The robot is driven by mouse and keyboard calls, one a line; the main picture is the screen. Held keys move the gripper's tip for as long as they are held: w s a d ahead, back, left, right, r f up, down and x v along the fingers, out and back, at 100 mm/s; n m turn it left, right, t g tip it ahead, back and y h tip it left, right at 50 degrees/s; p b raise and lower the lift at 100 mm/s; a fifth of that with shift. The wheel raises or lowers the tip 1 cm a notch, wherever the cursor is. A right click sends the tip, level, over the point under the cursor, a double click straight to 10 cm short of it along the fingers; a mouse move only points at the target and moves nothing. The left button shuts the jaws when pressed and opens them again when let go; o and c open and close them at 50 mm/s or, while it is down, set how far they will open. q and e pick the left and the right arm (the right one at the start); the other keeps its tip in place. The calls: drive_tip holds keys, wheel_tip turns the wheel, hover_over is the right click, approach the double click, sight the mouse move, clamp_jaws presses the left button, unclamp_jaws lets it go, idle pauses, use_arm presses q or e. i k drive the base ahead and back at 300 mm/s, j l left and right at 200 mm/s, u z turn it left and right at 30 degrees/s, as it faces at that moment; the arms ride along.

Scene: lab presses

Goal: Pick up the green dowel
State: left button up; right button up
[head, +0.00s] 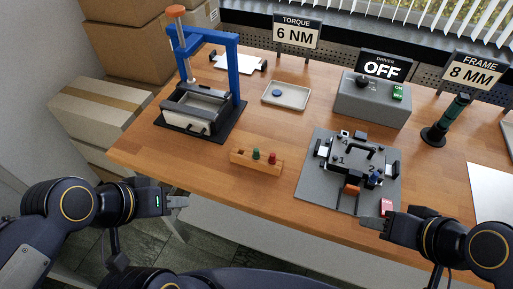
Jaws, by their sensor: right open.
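The green dowel (256,154) stands upright in a small wooden block (240,158), with only its top part showing. A red dowel (272,158) stands to its right in the same block, and a dark hole or peg shows at the block's left end. My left gripper (183,201) is left of and nearer than the block, apart from it and by the table's front edge. Its jaw gap cannot be made out. My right gripper (372,222) is open at the front edge of the grey fixture board (308,190), right of the block and apart from the dowels.
A blue press (238,70) on a black base stands behind left of the block. A small tray (301,98) holds a blue disc. A grey driver box (370,104) reading OFF and a green-black tool (452,112) in a stand are at right. Table around the block is clear.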

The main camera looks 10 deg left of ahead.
sight(255, 155)
drive_tip(key=j+z, duration=0.35)
drive_tip(key=z, duration=0.15)
drive_tip(key=j+z, duration=0.45)
drive_tip(key=k+j+z, duration=0.1)
drive_tip(key=z, duration=0.4)
drive_tip(key=u, duration=0.8)
drive_tip(key=l+u, duration=0.1)
drive_tip(key=u, duration=0.35)
drive_tip(key=k+u, duration=0.1)
drive_tip(key=u, duration=0.7)
